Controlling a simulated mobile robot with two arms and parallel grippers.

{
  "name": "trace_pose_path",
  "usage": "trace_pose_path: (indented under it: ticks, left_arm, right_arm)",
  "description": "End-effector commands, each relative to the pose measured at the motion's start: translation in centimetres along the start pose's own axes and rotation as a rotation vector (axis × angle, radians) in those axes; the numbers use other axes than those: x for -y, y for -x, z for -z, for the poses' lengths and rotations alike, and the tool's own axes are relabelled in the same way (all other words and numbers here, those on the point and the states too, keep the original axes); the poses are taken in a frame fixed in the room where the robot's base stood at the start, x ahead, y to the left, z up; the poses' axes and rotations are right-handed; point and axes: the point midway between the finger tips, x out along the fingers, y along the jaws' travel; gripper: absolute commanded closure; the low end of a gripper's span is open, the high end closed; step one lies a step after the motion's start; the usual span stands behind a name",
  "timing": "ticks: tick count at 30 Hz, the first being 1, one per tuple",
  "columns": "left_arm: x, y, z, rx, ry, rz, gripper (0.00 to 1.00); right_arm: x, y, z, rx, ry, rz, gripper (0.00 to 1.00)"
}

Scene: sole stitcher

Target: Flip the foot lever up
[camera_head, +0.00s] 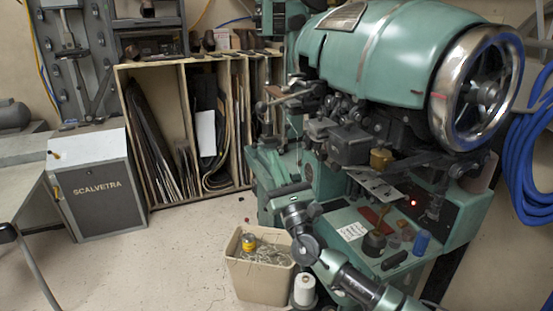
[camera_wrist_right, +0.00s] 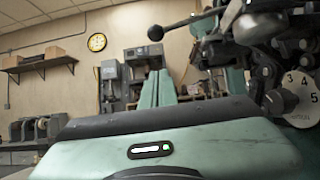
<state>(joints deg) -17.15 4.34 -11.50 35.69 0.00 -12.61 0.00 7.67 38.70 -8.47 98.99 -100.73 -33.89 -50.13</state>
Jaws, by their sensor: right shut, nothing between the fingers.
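The foot lever (camera_wrist_right: 188,22) is a dark rod with a black ball end in the right wrist view. It sticks out left from the sewing head, its ball end lower than its root. In the head view it seems to be the short rod (camera_head: 284,98) at the left of the head, though it is small there. My right gripper (camera_head: 290,189) is below that rod and apart from it, in front of the machine's column. It is shut and empty; its fingertips are hard to make out. My left gripper is not in view.
The green stitcher (camera_head: 385,45) has a big handwheel (camera_head: 475,88) at right. Its lower shelf holds small tools and a brush pot (camera_head: 374,243). A beige bin (camera_head: 262,278) stands below my right gripper. A wooden rack (camera_head: 158,92) stands behind. Floor at left is clear.

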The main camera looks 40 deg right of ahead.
Motion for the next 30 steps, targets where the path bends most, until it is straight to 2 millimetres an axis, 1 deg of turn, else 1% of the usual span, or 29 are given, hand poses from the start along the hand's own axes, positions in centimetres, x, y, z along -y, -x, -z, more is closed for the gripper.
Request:
trace_pose_path:
  ticks: [1, 6, 9, 10, 12, 18, 30]
  left_arm:
    - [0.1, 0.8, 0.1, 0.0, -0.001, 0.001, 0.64]
    - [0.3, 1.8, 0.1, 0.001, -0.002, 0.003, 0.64]
    - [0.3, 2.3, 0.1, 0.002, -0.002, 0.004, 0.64]
    - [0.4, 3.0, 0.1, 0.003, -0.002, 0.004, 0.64]
    - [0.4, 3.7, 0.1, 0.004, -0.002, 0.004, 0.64]
    - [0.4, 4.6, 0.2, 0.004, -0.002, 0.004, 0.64]
    - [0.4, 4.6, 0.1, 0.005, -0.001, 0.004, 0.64]
  right_arm:
    - [0.0, -1.5, -0.5, 0.003, 0.0, 0.002, 1.0]
    - [0.1, -5.2, -0.4, 0.002, 0.0, 0.002, 1.0]
    - [0.0, -7.1, -0.4, 0.002, 0.001, 0.001, 1.0]
    - [0.0, -7.6, -1.1, 0.002, -0.001, 0.001, 1.0]
    - [0.0, -8.2, -1.8, 0.0, 0.0, 0.0, 1.0]
    - [0.0, -9.2, -2.8, -0.001, 0.0, 0.0, 1.0]
    - [0.0, -9.3, -2.8, 0.0, 0.0, 0.0, 1.0]
